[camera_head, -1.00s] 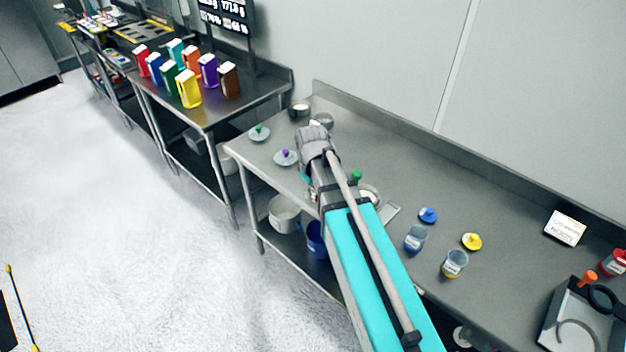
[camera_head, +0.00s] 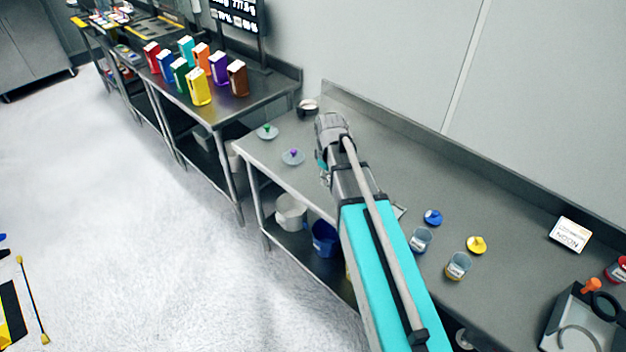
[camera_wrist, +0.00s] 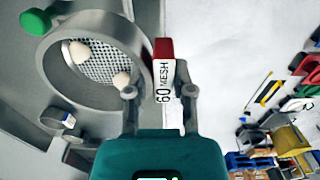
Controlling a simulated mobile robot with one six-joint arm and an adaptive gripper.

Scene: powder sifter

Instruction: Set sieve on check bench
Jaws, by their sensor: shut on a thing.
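The sieve (camera_wrist: 95,62), a round grey ring with a wire mesh floor, fills the upper left of the wrist view. Two pale balls lie on its mesh. Its handle tag (camera_wrist: 163,75) is red and white and reads "60 MESH". My gripper (camera_wrist: 160,93) is shut on this handle, with one finger on each side. The arm reaches over the long steel bench (camera_head: 380,145). I cannot tell from the pictures which bench is the check bench.
Colored cartons (camera_head: 198,88) and a display (camera_head: 235,15) stand on the farther bench. Labeled jars (camera_head: 458,266) and a grey tray (camera_head: 580,318) are at right.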

